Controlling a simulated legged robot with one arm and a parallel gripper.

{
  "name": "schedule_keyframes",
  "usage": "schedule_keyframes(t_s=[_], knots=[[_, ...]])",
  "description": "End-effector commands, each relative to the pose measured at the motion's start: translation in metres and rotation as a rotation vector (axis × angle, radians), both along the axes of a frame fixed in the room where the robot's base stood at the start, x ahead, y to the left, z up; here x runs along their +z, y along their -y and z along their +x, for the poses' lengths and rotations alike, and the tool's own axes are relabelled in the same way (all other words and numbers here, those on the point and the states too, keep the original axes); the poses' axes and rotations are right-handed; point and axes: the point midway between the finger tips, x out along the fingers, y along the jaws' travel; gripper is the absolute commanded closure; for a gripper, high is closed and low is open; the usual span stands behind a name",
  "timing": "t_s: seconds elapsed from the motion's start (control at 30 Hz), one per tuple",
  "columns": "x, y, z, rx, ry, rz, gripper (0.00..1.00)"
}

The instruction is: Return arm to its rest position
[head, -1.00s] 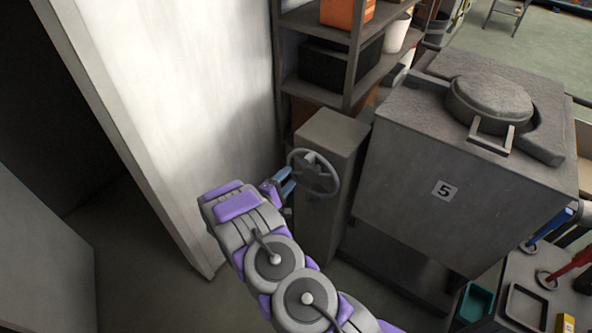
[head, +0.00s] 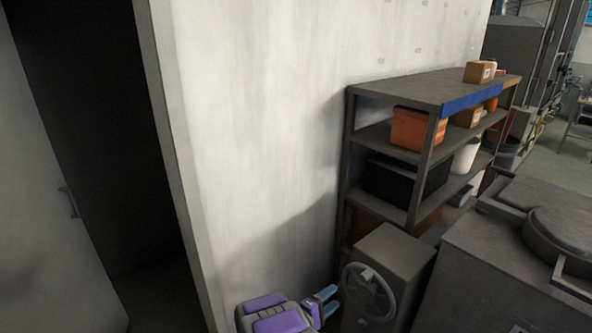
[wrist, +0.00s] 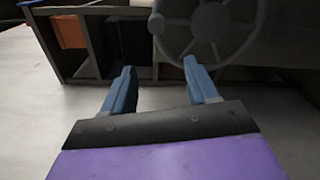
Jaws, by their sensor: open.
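My gripper (head: 328,301) is at the bottom of the head view, with blue fingers and a purple and grey wrist behind them. In the wrist view its two blue fingers (wrist: 161,90) are spread apart with nothing between them. A grey handwheel (head: 368,292) on a grey pedestal (head: 398,254) stands just right of the fingers in the head view. In the wrist view the handwheel (wrist: 205,27) lies ahead of the fingers. The fingers look apart from its rim. Most of my arm is below the head view's edge.
A shelf rack (head: 430,91) with an orange bin (head: 416,128) and a black box (head: 390,180) stands behind the pedestal. A grey furnace box (head: 490,265) is at the right. A pale wall (head: 245,120) and a dark doorway (head: 90,130) are at the left.

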Motion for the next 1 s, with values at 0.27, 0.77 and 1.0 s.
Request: schedule_keyframes(t_s=[0.27, 0.77, 1.0], knots=[[0.016, -0.042, 0.045, 0.148, 0.067, 0.45, 0.42], [0.099, -0.132, 0.032, 0.32, -0.007, 1.233, 0.42], [0.138, -0.151, -0.029, 0.287, -0.148, 1.491, 0.42]])
